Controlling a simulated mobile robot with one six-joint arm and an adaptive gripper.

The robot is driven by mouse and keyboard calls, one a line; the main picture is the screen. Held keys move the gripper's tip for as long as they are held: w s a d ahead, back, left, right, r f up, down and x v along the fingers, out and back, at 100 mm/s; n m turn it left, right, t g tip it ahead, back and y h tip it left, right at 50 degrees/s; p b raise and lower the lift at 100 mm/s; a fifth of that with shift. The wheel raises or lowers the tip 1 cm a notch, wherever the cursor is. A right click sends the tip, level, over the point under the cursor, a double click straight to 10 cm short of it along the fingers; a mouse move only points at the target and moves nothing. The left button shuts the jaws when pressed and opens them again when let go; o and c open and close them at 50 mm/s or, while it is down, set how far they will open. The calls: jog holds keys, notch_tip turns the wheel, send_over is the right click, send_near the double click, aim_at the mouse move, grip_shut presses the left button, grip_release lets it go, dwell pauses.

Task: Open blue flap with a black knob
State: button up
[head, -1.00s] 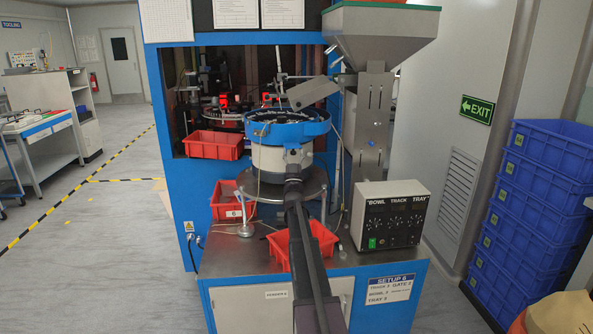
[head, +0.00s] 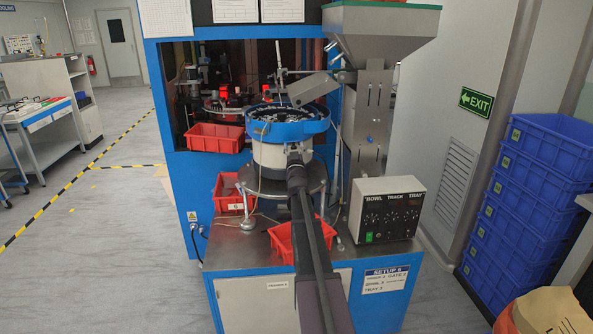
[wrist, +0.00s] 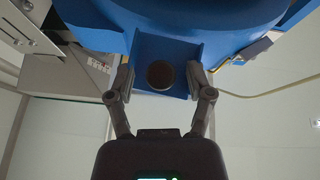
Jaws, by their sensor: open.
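The blue flap (wrist: 183,52) shows in the wrist view as a flat blue plate below a large curved blue surface. The round dark knob (wrist: 160,75) sits near the flap's lower edge. My gripper (wrist: 159,81) is open, with one finger on each side of the knob and a gap on both sides. The fingertips are close to the flap's side edges; I cannot tell if they touch them. In the head view my gripper (head: 296,158) is at the front of the blue bowl (head: 315,127); the flap and knob are hidden there.
A red tray (head: 280,242) lies beside my arm on the steel table, and another (head: 228,195) stands left of the bowl. A control box (head: 390,210) stands right of my arm. A grey hopper (head: 380,42) rises behind. A thin cable (wrist: 265,90) shows in the wrist view.

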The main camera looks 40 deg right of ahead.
jog(key=shift+r, duration=0.2)
jog(key=b+v, duration=0.5)
jog(key=v, duration=0.9)
jog(key=shift+r, duration=0.15)
jog(key=shift+w+a+g, duration=0.15)
jog(key=shift+a+g, duration=0.05)
jog(key=shift+g, duration=0.1)
jog(key=shift+w+d+m, duration=0.1)
jog(key=shift+m, duration=0.2)
jog(key=p+x, duration=0.4)
jog(key=x, duration=0.9)
jog(key=shift+w+d+p, duration=0.15)
jog(key=shift+d+p, duration=0.05)
jog(key=shift+p, duration=0.2)
grip_shut()
